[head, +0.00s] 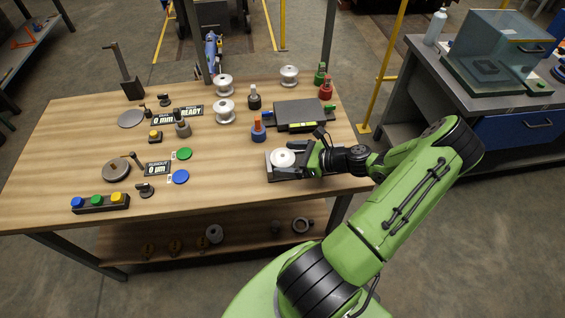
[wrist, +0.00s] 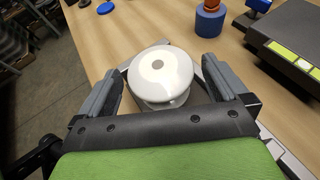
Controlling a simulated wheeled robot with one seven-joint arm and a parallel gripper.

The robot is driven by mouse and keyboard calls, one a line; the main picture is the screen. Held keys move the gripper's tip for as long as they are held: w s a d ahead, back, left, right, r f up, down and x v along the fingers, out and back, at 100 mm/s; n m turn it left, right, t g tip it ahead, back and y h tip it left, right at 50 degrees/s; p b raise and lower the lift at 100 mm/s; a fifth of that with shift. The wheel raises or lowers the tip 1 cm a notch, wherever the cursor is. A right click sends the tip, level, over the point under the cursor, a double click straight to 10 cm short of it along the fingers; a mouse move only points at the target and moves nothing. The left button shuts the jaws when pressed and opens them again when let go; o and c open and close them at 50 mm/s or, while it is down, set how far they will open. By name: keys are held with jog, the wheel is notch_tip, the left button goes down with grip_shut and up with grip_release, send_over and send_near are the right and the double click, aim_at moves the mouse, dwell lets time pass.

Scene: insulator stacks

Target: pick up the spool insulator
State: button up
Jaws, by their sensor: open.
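A white spool insulator (head: 283,158) stands upright on a dark low plate (head: 280,175) near the front right of the table. It shows in the wrist view (wrist: 161,76) as a round white disc with a small grey centre. My gripper (head: 303,152) is open at the insulator's right side. In the wrist view my gripper (wrist: 165,85) has one finger on each side of the insulator, with a gap visible beside each. The insulator's lower part is mostly hidden under its top flange. More white spool insulators stand farther back, one at mid-table (head: 225,112), one behind it (head: 223,86) and one at the back (head: 289,77).
Green (head: 320,73) and red (head: 325,88) posts stand at the back right. Gauges, discs and a button box (head: 100,202) occupy the left. The front middle of the table is clear.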

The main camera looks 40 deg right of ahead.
jog(key=shift+w, duration=0.1)
jog(key=c, duration=1.3)
jog(key=shift+r, duration=0.15)
jog(key=shift+c, duration=0.6)
